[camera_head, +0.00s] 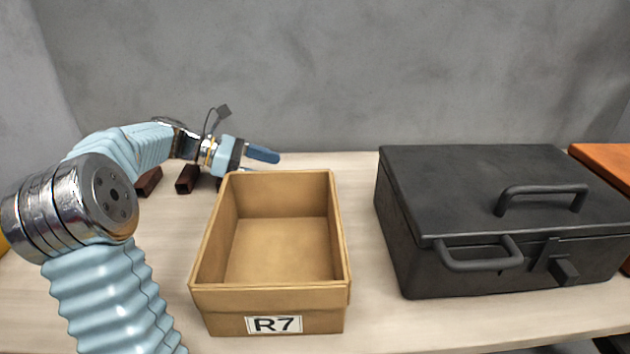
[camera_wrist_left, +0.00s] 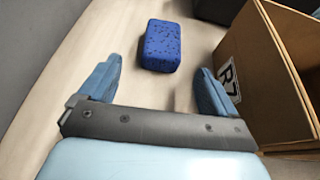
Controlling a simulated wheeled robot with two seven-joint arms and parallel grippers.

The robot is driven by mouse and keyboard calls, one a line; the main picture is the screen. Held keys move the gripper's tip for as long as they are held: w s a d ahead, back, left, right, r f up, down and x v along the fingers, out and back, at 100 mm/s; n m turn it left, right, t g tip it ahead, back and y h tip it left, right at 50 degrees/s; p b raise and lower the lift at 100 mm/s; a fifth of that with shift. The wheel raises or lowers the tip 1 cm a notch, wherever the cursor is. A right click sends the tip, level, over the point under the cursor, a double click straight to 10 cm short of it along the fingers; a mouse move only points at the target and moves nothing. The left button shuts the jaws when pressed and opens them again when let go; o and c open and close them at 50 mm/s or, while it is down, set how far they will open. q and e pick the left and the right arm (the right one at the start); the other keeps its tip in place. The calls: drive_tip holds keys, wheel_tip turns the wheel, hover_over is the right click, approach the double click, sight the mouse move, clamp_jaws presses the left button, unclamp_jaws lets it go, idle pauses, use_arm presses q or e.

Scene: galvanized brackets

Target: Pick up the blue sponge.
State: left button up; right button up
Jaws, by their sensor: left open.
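The blue sponge (camera_wrist_left: 162,46), a dark-speckled block with rounded corners, lies on the pale table in the left wrist view. It sits just ahead of my left gripper (camera_wrist_left: 157,80), roughly centred between the two blue fingers. The fingers are apart, with nothing between them. In the head view my left gripper (camera_head: 262,158) is past the back left corner of the cardboard bin (camera_head: 270,300). The sponge cannot be seen in the head view. My right gripper is not in view.
The open, empty bin stands mid-table, marked R7; it is close to the right finger in the wrist view. A black toolbox (camera_head: 440,200) stands to the right, with an orange box (camera_head: 606,158) behind it. Dark red-brown pieces (camera_head: 187,180) lie under my left arm.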

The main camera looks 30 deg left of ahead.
use_arm(q)
drive_tip(key=x, duration=0.7)
drive_tip(key=shift+d+f, duration=0.1)
drive_tip(key=shift+s, duration=0.1)
drive_tip(key=shift+c, duration=0.3)
drive_tip(key=c, duration=1)
